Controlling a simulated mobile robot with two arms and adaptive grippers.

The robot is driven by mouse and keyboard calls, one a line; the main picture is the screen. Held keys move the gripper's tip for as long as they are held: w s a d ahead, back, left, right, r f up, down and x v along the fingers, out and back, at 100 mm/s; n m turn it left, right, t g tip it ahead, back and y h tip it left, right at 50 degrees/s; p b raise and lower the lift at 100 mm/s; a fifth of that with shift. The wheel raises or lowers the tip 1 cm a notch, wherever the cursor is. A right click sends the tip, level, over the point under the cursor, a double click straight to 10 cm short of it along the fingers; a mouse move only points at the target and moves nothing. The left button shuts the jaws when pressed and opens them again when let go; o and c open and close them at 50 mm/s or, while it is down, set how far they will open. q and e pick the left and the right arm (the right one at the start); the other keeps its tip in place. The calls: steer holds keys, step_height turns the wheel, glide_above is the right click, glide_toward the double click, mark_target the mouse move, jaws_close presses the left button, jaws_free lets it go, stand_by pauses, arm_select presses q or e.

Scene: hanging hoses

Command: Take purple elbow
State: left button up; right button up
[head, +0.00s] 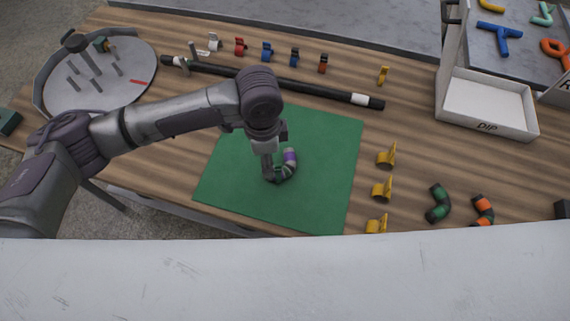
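The purple elbow (290,157) is a short bent dark piece with a purple band. My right gripper is not in view.
A dark elbow with green (438,203) and an orange-banded elbow (483,210) lie at the right. Several yellow clips (382,188) stand beside the mat. A black hose (290,84) lies behind it. A round pegged tray (95,80) is at left, a white DIP tray (490,103) at right.

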arm_select(q)
steer(key=shift+f+p, duration=0.6)
steer(key=shift+f, duration=3.35)
jaws_close()
